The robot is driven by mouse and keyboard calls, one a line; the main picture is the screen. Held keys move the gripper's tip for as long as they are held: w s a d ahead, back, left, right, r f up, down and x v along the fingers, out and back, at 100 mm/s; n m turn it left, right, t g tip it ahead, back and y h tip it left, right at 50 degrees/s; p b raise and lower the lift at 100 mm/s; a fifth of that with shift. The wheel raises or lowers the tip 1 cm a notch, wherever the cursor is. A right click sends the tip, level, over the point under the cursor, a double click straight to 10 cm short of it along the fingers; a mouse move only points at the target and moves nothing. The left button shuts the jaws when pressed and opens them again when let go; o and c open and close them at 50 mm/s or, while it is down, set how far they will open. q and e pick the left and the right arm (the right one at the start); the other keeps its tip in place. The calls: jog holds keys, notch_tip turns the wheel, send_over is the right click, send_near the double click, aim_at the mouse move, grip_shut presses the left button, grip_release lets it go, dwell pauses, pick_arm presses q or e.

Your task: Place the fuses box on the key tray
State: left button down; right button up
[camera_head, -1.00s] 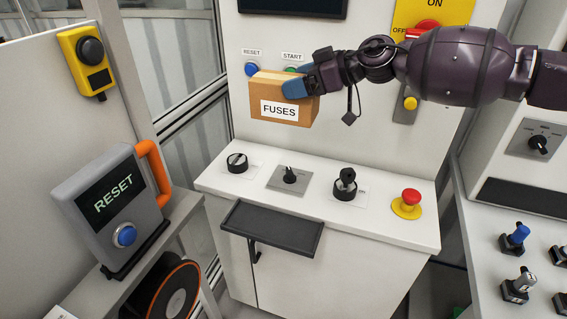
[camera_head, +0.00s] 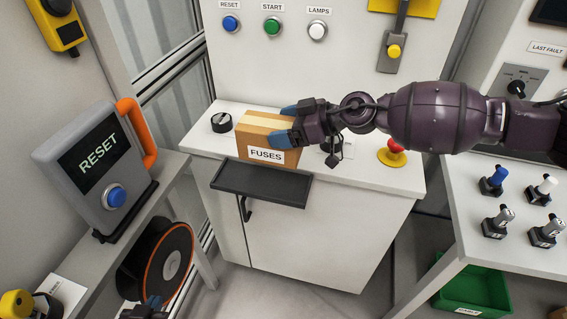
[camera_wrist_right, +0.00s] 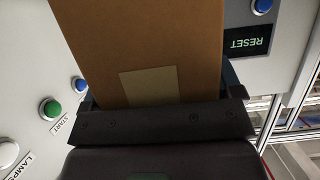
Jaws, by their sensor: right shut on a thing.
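The fuses box (camera_head: 267,157) is a brown carton with a tape strip and a white FUSES label. My right gripper (camera_head: 287,123) has its blue fingertips shut on the box's right side. The carton also fills the upper middle of the right wrist view (camera_wrist_right: 150,45). The key tray (camera_head: 262,190) is a shallow black tray on the front edge of the white console. In the head view the box's lower edge overlaps the tray's back edge; I cannot tell whether they touch. My left gripper (camera_head: 152,304) shows only as a dark piece at the bottom edge.
A black knob (camera_head: 221,122) is left of the box, and a red emergency button (camera_head: 392,153) is to the right. A grey RESET unit (camera_head: 95,168) with an orange handle stands at left. RESET, START and LAMPS buttons line the panel behind.

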notch_tip(320, 180, down, 5)
jog(key=shift+f+b, duration=0.15)
jog(key=shift+b, duration=0.4)
jog(key=shift+f+b, duration=0.9)
jog(key=shift+f, duration=1.7)
pick_arm(q)
jog(key=f, duration=0.4)
jog(key=shift+s, duration=0.25)
pick_arm(e)
jog(key=shift+r, duration=0.1)
jog(key=o, duration=0.9)
pick_arm(q)
jog(key=shift+r, duration=0.1)
